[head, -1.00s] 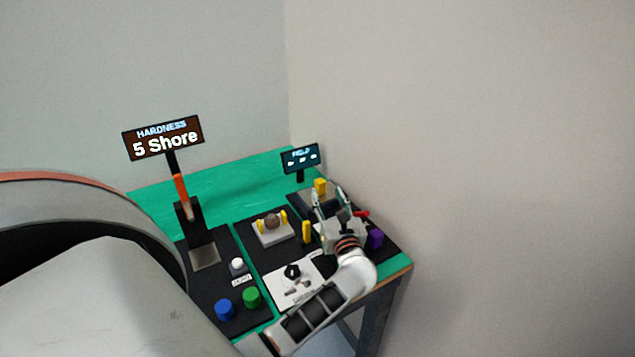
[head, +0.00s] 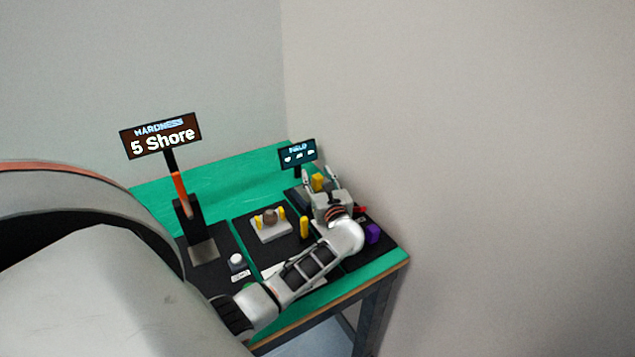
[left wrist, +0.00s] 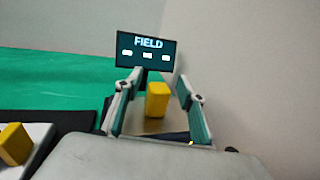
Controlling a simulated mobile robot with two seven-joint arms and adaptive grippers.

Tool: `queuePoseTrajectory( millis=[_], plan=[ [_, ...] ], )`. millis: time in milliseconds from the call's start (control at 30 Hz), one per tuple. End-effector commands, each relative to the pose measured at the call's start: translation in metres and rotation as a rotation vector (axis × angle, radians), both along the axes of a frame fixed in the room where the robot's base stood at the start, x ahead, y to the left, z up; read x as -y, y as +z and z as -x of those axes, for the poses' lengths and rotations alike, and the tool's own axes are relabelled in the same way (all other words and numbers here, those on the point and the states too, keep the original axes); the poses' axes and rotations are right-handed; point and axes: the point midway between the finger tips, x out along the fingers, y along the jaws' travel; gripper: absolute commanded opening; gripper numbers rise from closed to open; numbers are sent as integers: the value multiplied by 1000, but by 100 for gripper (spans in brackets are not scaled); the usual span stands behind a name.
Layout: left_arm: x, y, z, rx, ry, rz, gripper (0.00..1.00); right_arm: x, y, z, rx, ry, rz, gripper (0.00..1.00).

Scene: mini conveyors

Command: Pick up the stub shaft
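A short upright yellow piece (head: 318,182), probably the stub shaft, stands on the dark fixture below the FIELD display. It also shows in the left wrist view (left wrist: 157,100). My left gripper (left wrist: 157,84) is open, with one finger on each side of the yellow piece and visible gaps on both sides. In the head view the same gripper (head: 319,180) is at the fixture, and its body hides part of it. My right gripper is not in view.
The FIELD display (head: 298,153) stands just behind the yellow piece. A pale block (head: 271,233) with a brown round part and yellow pegs is to the left, beside another yellow piece (head: 304,227). A purple block (head: 373,233) is at right, near the wall.

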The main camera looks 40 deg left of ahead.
Motion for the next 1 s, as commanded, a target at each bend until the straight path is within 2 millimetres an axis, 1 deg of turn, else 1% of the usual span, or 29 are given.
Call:
queuePoseTrajectory(
  millis=[33,67,100,167,200,567,733,867,967,1000],
  plan=[
    [0,0,0,0,0,0,40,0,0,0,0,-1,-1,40],
    [0,0,0,0,0,0,37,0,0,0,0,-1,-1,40],
    [0,0,0,0,0,0,27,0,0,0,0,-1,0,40],
    [0,0,0,0,0,0,11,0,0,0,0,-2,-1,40],
    [0,0,0,0,0,0,1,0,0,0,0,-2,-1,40],
    [1,1,0,1,0,1,0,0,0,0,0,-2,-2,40],
    [1,11,0,2,0,2,0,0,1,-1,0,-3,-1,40],
    [1,30,0,6,0,3,0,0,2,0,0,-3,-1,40],
    [1,55,0,8,0,3,0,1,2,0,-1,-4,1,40],
    [1,67,0,8,0,2,0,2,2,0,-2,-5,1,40]
  ],
)
